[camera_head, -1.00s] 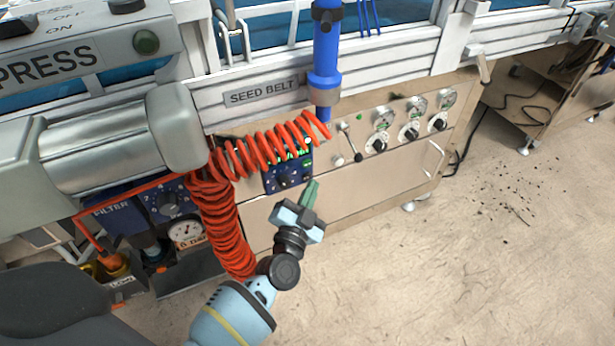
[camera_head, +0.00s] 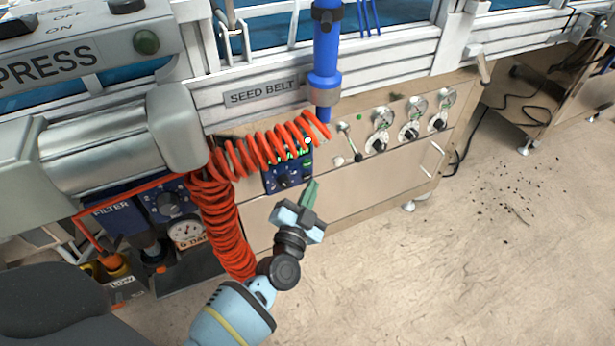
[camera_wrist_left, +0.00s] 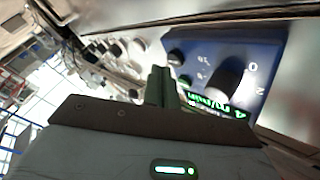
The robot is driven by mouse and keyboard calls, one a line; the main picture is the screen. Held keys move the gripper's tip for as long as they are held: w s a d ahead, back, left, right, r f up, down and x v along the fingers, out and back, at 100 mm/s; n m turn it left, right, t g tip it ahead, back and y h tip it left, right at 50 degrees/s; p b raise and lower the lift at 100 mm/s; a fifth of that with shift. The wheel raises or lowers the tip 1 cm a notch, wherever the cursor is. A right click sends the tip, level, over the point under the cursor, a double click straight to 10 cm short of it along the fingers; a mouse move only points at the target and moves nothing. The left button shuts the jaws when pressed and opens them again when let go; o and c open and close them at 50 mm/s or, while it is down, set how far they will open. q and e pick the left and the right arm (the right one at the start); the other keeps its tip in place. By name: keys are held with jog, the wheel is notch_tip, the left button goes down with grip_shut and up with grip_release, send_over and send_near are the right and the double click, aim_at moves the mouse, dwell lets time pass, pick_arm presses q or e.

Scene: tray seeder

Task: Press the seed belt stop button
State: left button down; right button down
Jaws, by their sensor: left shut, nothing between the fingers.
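The blue seed belt control box (camera_head: 286,178) is on the front panel below the SEED BELT label (camera_head: 262,92). It has a black knob and a lit green display, partly behind the red coiled hose. In the left wrist view the box (camera_wrist_left: 262,52) shows its large knob (camera_wrist_left: 226,76), a dark round button (camera_wrist_left: 176,57) and a green one (camera_wrist_left: 185,80). I cannot read which button is stop. My left gripper (camera_head: 310,188) is shut and empty, just in front of the box's lower right side. Its fingers (camera_wrist_left: 161,86) appear beside the buttons; contact cannot be told. My right gripper is not in view.
The red coiled hose (camera_head: 222,225) hangs left of my gripper and crosses above the box. A blue vertical cylinder (camera_head: 325,52) stands above. Gauges and knobs (camera_head: 410,133) line the panel to the right. The floor at right is mostly clear.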

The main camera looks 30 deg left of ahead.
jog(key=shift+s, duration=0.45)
pick_arm(q)
jog(key=shift+w+a, duration=0.15)
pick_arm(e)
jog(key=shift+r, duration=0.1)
pick_arm(q)
jog(key=shift+w+a, duration=0.15)
jog(key=shift+a, duration=0.05)
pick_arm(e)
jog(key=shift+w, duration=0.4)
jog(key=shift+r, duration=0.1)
pick_arm(q)
jog(key=shift+s+d+p, duration=0.3)
jog(key=shift+d+p, duration=0.05)
jog(key=shift+p, duration=0.15)
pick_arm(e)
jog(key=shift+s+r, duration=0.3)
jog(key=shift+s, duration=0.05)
